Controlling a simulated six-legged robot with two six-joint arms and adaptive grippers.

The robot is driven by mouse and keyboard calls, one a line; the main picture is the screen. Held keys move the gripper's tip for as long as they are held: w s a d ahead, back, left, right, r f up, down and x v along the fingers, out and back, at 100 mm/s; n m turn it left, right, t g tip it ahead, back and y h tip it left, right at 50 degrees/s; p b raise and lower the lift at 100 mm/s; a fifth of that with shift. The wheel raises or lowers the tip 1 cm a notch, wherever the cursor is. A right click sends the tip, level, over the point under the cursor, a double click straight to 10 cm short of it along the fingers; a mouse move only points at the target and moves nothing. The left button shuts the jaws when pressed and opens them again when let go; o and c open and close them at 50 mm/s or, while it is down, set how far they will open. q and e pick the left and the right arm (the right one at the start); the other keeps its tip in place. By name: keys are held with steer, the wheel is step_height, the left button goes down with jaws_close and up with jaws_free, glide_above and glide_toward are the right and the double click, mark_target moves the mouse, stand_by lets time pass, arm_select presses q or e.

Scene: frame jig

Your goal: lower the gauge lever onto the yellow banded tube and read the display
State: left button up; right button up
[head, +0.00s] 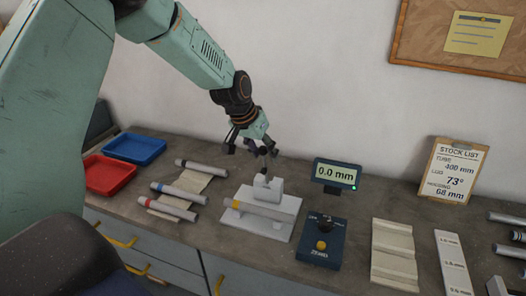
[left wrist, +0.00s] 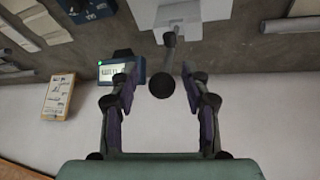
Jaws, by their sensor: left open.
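The gauge (head: 268,188) is a pale block on a white base plate (head: 280,232). Its lever (head: 265,160) stands raised and ends in a dark ball knob (left wrist: 162,85). The yellow banded tube (head: 262,209) lies across the base plate, in front of the block. The display (head: 337,174) reads 0.0 mm with a green light; it also shows in the left wrist view (left wrist: 121,73). My left gripper (head: 249,147) is open near the lever's top. In the left wrist view the knob appears between the spread fingers (left wrist: 159,88), apart from both. My right gripper is out of view.
A dark box (head: 322,255) with a knob and yellow button stands right of the base plate. Red-banded (head: 168,210) and blue-banded (head: 180,192) tubes rest to the left, by red (head: 107,175) and blue (head: 134,149) trays. A stock list clipboard (head: 452,170) stands at right.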

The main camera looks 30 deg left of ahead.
arm_select(q)
steer(key=shift+w+d+r, duration=0.1)
steer(key=shift+d, duration=0.4)
steer(key=shift+a+f, duration=0.3)
steer(key=shift+a, duration=0.65)
steer(key=c, duration=0.5)
steer(key=shift+d+r, duration=0.1)
steer(key=shift+d, duration=0.2)
steer(key=shift+c, duration=1.4)
steer(key=shift+d+r, duration=0.1)
steer(key=shift+d, duration=0.15)
steer(key=shift+w+a, duration=0.1)
steer(key=shift+a, duration=0.2)
steer(key=shift+d, duration=0.1)
steer(key=shift+c, duration=0.2)
